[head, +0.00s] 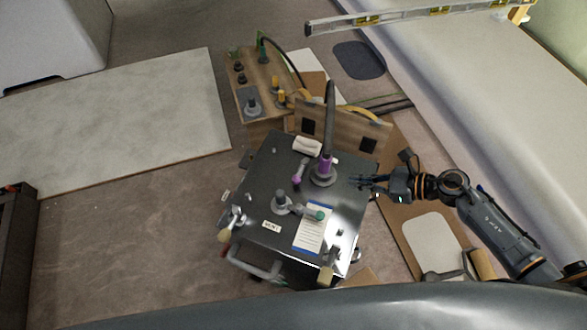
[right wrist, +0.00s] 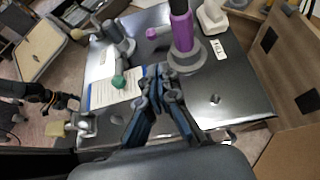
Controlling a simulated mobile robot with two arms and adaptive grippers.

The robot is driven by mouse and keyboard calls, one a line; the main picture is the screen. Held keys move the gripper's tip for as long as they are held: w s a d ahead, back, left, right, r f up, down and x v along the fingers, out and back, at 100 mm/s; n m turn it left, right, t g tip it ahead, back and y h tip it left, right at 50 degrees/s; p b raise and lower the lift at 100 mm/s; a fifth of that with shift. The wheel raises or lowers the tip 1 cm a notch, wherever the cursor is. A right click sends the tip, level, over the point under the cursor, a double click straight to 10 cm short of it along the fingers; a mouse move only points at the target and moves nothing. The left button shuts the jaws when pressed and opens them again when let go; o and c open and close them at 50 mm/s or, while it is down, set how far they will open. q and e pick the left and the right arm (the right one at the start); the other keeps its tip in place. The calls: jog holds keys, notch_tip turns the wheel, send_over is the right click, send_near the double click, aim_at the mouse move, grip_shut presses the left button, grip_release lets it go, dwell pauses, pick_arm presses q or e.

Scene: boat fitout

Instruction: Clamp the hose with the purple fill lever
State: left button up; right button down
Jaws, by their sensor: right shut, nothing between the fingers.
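The dark grey tank (head: 265,170) stands in the middle of the head view. A purple collar (head: 325,165) sits upright on a grey round base on its top, with a black hose (head: 329,115) rising from it. The collar also shows in the right wrist view (right wrist: 182,38). The purple lever (head: 299,172) with a magenta ball end is left of the collar; its ball shows in the right wrist view (right wrist: 152,33). My right gripper (head: 362,182) is shut and empty, right of the collar and apart from it. My left gripper is not in view.
A grey fitting (head: 281,200) with a green-knobbed lever (head: 317,215) stands nearer on the tank, by a blue clipboard (head: 313,232). A white block (head: 307,146) lies behind. A wooden board (head: 365,135) stands at the tank's back edge.

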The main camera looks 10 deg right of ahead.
jog(key=shift+s, duration=0.15)
jog(key=b, duration=0.2)
send_near(301, 170)
jog(key=a+f, duration=0.2)
jog(key=shift+s+a+f, duration=0.1)
jog(key=shift+s+f, duration=0.1)
jog(key=shift+f, duration=0.2)
jog(key=shift+w+a+f+p, duration=0.2)
jog(key=shift+w+a, duration=0.2)
jog(key=shift+a, duration=0.4)
jog(key=shift+w+a+f+p, duration=0.1)
jog(key=shift+w+a+p, duration=0.1)
jog(key=shift+w+a, duration=0.45)
jog(key=shift+s+a, duration=0.15)
jog(key=shift+s, duration=0.05)
